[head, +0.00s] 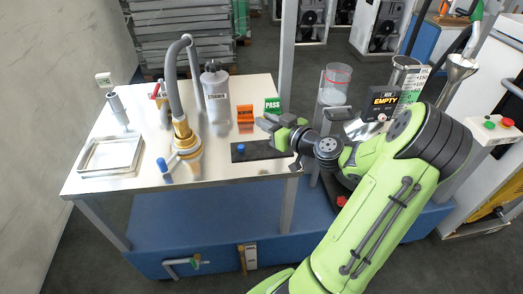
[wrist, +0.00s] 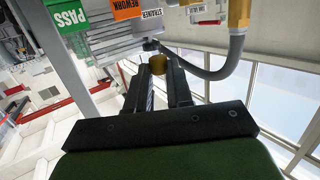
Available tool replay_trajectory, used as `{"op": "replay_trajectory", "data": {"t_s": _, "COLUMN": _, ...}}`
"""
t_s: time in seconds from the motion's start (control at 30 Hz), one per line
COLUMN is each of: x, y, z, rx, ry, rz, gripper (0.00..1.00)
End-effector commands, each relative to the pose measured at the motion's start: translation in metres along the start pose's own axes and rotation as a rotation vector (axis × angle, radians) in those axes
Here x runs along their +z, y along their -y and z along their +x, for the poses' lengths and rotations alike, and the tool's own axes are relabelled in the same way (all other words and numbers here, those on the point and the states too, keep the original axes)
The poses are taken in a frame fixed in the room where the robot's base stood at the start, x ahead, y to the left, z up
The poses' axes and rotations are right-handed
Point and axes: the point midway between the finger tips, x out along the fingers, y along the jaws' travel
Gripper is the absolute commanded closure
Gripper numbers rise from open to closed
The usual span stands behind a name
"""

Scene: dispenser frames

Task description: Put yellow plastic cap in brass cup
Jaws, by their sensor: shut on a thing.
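My gripper (head: 266,124) is held above the right part of the steel table, over the black strip. In the head view the cap cannot be made out. A brass-coloured fitting (head: 182,132) stands at the lower end of the grey hose, with a wider brass-coloured round part (head: 190,151) below it. I cannot tell whether this part is the brass cup; no separate cup is clear.
A black strip (head: 263,156) with a blue knob (head: 241,149) lies under my gripper. An orange REWORK block (head: 245,114), a green PASS sign (head: 272,105) and a grey STRAINER bottle (head: 216,92) stand behind. A square tray (head: 110,155) is at left. Bare tabletop (head: 215,165) shows between.

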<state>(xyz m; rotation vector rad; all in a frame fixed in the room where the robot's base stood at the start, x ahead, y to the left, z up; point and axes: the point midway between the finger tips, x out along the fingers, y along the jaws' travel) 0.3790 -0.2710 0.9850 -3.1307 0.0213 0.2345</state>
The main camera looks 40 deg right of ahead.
Motion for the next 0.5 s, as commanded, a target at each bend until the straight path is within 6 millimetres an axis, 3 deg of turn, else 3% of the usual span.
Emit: {"op": "replay_trajectory", "data": {"t_s": 0.5, "x": 0.091, "y": 0.001, "z": 0.014, "rx": -0.003, "ry": 0.0, "rz": 0.003, "gripper": 1.0}}
